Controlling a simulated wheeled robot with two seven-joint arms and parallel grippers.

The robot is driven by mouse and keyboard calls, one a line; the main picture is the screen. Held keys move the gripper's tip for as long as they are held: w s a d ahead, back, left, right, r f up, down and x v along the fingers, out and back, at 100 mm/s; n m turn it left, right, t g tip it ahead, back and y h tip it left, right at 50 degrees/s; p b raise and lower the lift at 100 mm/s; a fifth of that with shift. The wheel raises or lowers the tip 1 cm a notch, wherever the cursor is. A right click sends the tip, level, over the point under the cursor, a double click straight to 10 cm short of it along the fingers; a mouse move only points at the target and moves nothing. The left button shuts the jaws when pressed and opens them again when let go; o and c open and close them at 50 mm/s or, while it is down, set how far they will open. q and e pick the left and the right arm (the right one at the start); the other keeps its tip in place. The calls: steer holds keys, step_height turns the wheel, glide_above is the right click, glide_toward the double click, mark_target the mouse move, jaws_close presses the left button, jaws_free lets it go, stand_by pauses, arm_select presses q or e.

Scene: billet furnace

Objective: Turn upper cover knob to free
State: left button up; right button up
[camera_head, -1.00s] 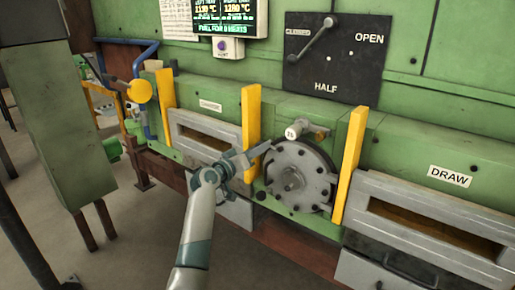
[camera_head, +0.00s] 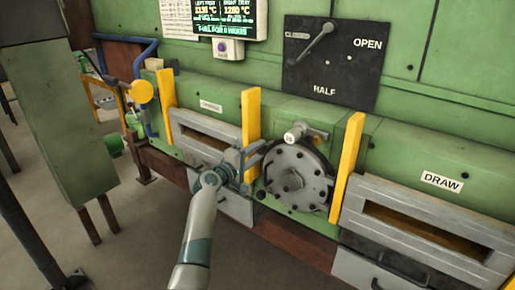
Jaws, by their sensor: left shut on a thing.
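The round grey cover (camera_head: 298,180) is mounted on the green furnace wall between two yellow posts, with a hub at its centre. A pale cylindrical fitting (camera_head: 295,132) sits above it. A small dark knob (camera_head: 261,195) is at its lower left. My left gripper (camera_head: 258,160) is at the cover's upper left edge, shut on what appears to be the upper cover knob. That knob is hidden behind the fingers, so its angle cannot be read. My right gripper is not in view.
Yellow posts (camera_head: 251,122) and (camera_head: 348,170) flank the cover closely. A drawer front (camera_head: 430,215) under a DRAW label is at the right. A black lever plate (camera_head: 335,70) marked OPEN and HALF and a display (camera_head: 228,20) are above.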

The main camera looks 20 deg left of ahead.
arm_select(q)
steer(key=shift+n+p, duration=0.4)
steer(key=shift+n, duration=0.4)
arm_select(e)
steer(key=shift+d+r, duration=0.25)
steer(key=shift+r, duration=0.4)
arm_select(q)
steer(key=shift+n, duration=0.3)
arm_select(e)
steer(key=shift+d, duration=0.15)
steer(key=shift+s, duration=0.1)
arm_select(q)
steer(key=o, duration=1.1)
